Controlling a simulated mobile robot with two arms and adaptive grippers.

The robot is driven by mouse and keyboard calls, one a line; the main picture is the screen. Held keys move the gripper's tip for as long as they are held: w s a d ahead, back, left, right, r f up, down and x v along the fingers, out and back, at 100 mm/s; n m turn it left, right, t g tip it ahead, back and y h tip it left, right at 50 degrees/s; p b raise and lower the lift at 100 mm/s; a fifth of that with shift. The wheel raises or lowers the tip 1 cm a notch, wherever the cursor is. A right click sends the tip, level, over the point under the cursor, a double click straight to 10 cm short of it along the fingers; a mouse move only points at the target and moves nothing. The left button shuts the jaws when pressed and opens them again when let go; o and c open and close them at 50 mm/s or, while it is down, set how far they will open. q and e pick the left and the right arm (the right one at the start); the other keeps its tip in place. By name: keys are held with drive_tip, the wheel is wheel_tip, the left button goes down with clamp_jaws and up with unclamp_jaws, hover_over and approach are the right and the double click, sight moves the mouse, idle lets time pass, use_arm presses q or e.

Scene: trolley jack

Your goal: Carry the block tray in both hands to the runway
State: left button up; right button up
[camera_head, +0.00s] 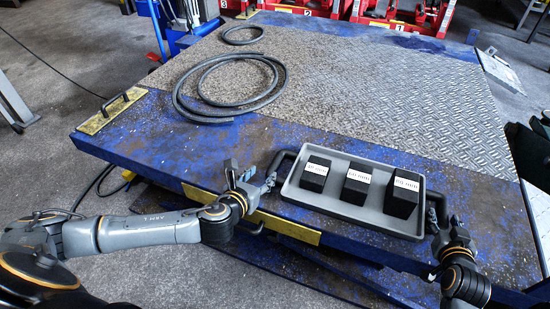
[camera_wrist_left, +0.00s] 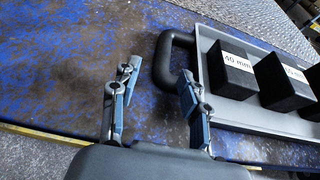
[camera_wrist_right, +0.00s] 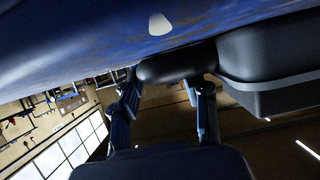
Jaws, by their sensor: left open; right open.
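The grey block tray (camera_head: 345,205) lies on the blue front edge of the platform, with three black labelled blocks (camera_head: 355,188) in it. It has a dark handle at each end. My left gripper (camera_head: 249,180) is open beside the tray's left handle (camera_head: 278,162); in the left wrist view its fingers (camera_wrist_left: 158,80) are either side of the near part of that handle (camera_wrist_left: 163,62). My right gripper (camera_head: 443,228) is at the right handle (camera_head: 436,203). In the right wrist view its open fingers (camera_wrist_right: 165,90) have the handle (camera_wrist_right: 175,66) between or just beyond them; contact is unclear.
The worn blue platform (camera_head: 160,125) has a tread-plate middle (camera_head: 340,90); I cannot tell which part is the runway. A black hose (camera_head: 228,105) lies coiled on it, left of centre. Red jacks (camera_head: 400,15) stand beyond the far edge. The tread plate behind the tray is clear.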

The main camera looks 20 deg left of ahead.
use_arm(q)
drive_tip(key=shift+d+r, duration=0.1)
use_arm(e)
drive_tip(key=shift+t, duration=0.3)
drive_tip(key=s+r, duration=0.4)
drive_tip(key=s, duration=0.1)
drive_tip(key=shift+s+d+r, duration=0.15)
drive_tip(key=shift+s+r, duration=0.1)
drive_tip(key=shift+r, duration=0.05)
use_arm(q)
drive_tip(key=shift+s, duration=0.15)
